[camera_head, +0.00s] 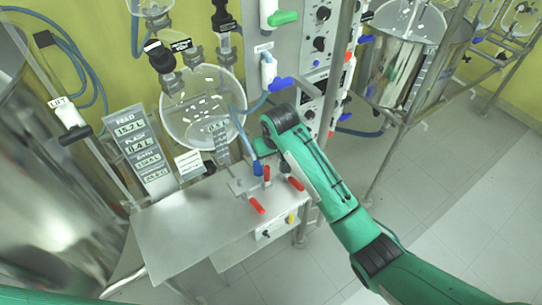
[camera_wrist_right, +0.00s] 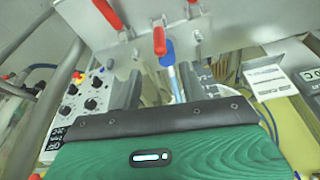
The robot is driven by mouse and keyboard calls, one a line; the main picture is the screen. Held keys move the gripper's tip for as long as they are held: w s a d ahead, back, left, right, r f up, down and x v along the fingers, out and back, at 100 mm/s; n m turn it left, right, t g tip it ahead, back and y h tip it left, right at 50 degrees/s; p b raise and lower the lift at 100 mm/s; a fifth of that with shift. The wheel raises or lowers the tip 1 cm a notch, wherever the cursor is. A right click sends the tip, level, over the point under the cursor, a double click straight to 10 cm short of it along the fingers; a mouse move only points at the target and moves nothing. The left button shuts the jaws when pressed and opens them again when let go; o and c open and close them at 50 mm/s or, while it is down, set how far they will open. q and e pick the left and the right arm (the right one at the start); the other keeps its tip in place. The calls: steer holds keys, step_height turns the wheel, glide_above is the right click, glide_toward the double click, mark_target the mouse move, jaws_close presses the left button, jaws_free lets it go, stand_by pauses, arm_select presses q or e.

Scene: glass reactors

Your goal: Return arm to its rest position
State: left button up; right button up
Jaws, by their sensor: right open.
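My right arm (camera_head: 335,195) is green and comes in from the lower right. It reaches the rear of a metal shelf (camera_head: 170,235). My right gripper (camera_head: 274,168) is largely hidden behind its own wrist, close to a blue fitting (camera_head: 258,169) and red-handled valves (camera_head: 257,205). In the right wrist view my right gripper (camera_wrist_right: 162,90) has its two dark fingers apart. The blue fitting (camera_wrist_right: 167,52) and its hose show between and beyond the fingers; I cannot tell whether they touch. My left gripper is out of view.
A glass vessel (camera_head: 203,105) stands behind the shelf, and a control panel (camera_head: 318,60) rises behind my right wrist. A large steel tank (camera_head: 45,190) fills the left. A framed steel vessel (camera_head: 400,65) stands at upper right. Open floor (camera_head: 450,215) lies at right.

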steer(key=shift+s+d+r, duration=0.1)
steer(key=shift+r, duration=0.3)
steer(key=s+d+f+m, duration=0.1)
steer(key=s+d+f, duration=0.4)
steer(key=s, duration=0.4)
steer(key=s+d+f+m, duration=0.1)
steer(key=s+d+f, duration=0.3)
steer(key=s+d, duration=0.45)
steer(key=s+d+r+m+h, duration=0.1)
steer(key=s+d, duration=0.5)
steer(key=s, duration=0.3)
steer(key=s+d+r, duration=0.2)
steer(key=s+d, duration=0.4)
steer(key=s, duration=0.2)
steer(key=s+f+x, duration=0.1)
steer(key=s+x, duration=0.2)
steer(key=x, duration=1)
steer(key=s+d+x, duration=0.1)
steer(key=s+x, duration=0.1)
steer(key=x, duration=1)
steer(key=s+d+f+g+b, duration=0.1)
steer(key=s+f, duration=0.9)
steer(key=f, duration=0.3)
steer(key=s+d+f, duration=0.2)
steer(key=s+f, duration=0.8)
steer(key=f, duration=0.4)
steer(key=shift+s+g+b, duration=0.35)
steer(key=shift+s+g, duration=0.05)
